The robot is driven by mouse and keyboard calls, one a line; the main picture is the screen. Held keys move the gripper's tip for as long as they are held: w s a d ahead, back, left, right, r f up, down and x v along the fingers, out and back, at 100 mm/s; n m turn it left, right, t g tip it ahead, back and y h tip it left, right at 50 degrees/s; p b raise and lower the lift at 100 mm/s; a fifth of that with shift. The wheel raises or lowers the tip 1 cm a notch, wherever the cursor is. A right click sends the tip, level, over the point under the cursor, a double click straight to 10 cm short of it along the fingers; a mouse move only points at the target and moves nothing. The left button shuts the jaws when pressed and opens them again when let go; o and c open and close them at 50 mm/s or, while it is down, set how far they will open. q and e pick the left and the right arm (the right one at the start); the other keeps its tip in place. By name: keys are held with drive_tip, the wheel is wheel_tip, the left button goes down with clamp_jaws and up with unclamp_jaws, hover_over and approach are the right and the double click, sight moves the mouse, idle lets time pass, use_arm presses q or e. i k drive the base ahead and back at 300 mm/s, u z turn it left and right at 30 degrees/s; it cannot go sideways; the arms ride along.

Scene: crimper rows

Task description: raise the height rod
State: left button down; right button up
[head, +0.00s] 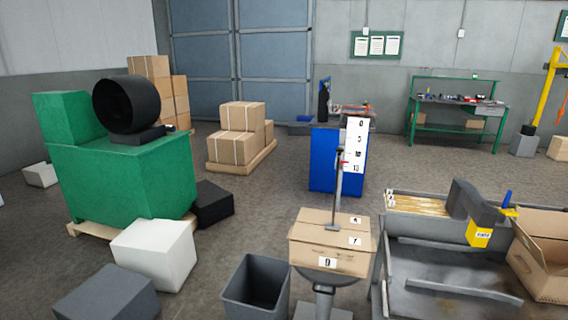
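The height rod (337,200) is a thin grey upright rod. Its foot rests on or just behind the top of the stacked cardboard boxes (311,236); I cannot tell which. A small red mark (343,161) sits near its upper end, in front of a white scale plate (357,137) with black numbers. The boxes carry white number labels and stand on a round grey support (325,283). Neither of my grippers is in view.
A dark grey bin (232,302) stands left of the support. A metal bench (422,284) with a grey and yellow machine (475,215) and an open carton (545,285) are at the right. A green machine (110,180) is at the left. Open floor lies behind.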

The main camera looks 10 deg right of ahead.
sight(332, 226)
drive_tip(key=u, duration=0.1)
drive_tip(key=k, duration=0.4)
drive_tip(key=u, duration=1.05)
drive_tip(key=i, duration=1.45)
drive_tip(key=z, duration=0.65)
